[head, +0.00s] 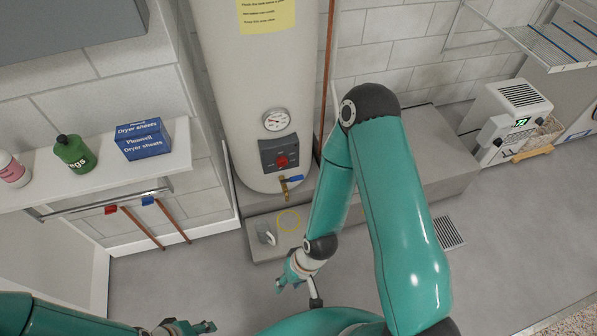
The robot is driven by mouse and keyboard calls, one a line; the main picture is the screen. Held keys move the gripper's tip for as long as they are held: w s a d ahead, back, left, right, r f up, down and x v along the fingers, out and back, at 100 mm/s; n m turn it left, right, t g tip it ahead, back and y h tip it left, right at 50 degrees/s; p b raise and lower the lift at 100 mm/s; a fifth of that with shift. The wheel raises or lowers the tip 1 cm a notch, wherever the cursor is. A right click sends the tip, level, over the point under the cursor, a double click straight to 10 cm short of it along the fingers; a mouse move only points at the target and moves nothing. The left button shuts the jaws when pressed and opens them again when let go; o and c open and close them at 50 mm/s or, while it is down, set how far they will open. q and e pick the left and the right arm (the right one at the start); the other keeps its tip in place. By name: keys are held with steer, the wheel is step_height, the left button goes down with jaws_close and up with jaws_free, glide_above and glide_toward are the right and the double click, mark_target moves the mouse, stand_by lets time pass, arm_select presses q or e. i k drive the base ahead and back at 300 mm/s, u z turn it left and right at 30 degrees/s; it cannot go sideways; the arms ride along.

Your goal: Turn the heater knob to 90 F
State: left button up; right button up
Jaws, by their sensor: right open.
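A white box-shaped unit (512,112) with a green display (521,122) that seems to read 72 stands at the right by the wall. A small dark round part, possibly its knob (497,142), is on its front. A tall white tank (262,75) at centre has a round gauge (276,120) and a dark panel with a red knob (281,160); its markings are too small to read. My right gripper (297,292) is open and empty, pointing down, below the tank and away from both knobs. My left gripper (188,328) is at the bottom edge, partly cut off.
A blue-handled valve (290,180) sticks out below the panel. A white shelf (100,170) at left holds a blue dryer-sheets box (143,139) and a green bottle (74,154). A grey ledge (437,150) runs along the wall. Open floor (500,225) lies at right.

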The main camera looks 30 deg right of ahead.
mark_target(282, 162)
steer(key=u, duration=0.15)
steer(key=i, duration=0.95)
steer(key=z, duration=0.05)
